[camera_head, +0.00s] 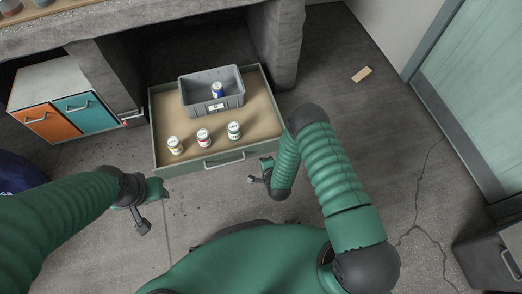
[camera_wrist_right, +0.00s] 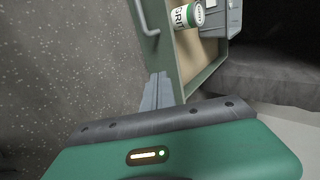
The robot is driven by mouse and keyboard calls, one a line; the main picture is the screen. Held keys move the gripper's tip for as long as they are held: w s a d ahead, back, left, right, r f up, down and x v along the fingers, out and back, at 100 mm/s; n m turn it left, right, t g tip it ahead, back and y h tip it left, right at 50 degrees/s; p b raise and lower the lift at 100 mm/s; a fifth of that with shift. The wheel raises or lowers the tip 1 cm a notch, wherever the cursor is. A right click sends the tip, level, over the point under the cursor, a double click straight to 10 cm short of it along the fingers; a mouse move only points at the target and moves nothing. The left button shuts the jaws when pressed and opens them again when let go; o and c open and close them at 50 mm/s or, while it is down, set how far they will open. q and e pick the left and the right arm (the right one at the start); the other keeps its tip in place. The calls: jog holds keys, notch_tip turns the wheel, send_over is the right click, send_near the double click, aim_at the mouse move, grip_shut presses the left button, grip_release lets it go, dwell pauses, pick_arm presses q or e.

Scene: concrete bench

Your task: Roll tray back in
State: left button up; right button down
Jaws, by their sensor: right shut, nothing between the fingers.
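The tray (camera_head: 190,160) is a wide green-edged drawer with a tan floor, pulled out from under the concrete bench. Its front has a metal bar handle (camera_head: 224,160), which also shows in the right wrist view (camera_wrist_right: 146,18). A grey bin (camera_head: 197,105) with a blue-labelled can (camera_head: 217,90) stands at the tray's back. Three white cans, the right one (camera_head: 234,130) green-labelled, stand along the front. My right gripper (camera_head: 256,179) is shut and empty, in front of the tray's right front corner and apart from the handle. My left gripper (camera_head: 152,207) is left of it, its jaws unclear.
A cabinet with orange (camera_head: 50,122) and teal (camera_head: 86,108) doors stands left of the tray. A concrete bench leg (camera_head: 276,45) stands at the tray's back right. A small wooden block (camera_head: 362,74) lies on the floor. The floor in front of the tray is clear.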

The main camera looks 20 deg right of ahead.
pick_arm(q)
jog(key=s+b+x, duration=0.1)
jog(key=b+x, duration=0.4)
jog(key=x, duration=0.1)
jog(key=shift+s+f+b, duration=0.15)
jog(key=shift+f+b, duration=0.25)
jog(key=shift+f, duration=0.2)
pick_arm(e)
jog(key=w+f, duration=0.4)
jog(key=w, duration=0.5)
jog(key=shift+f, duration=0.35)
jog(key=shift+a, duration=0.1)
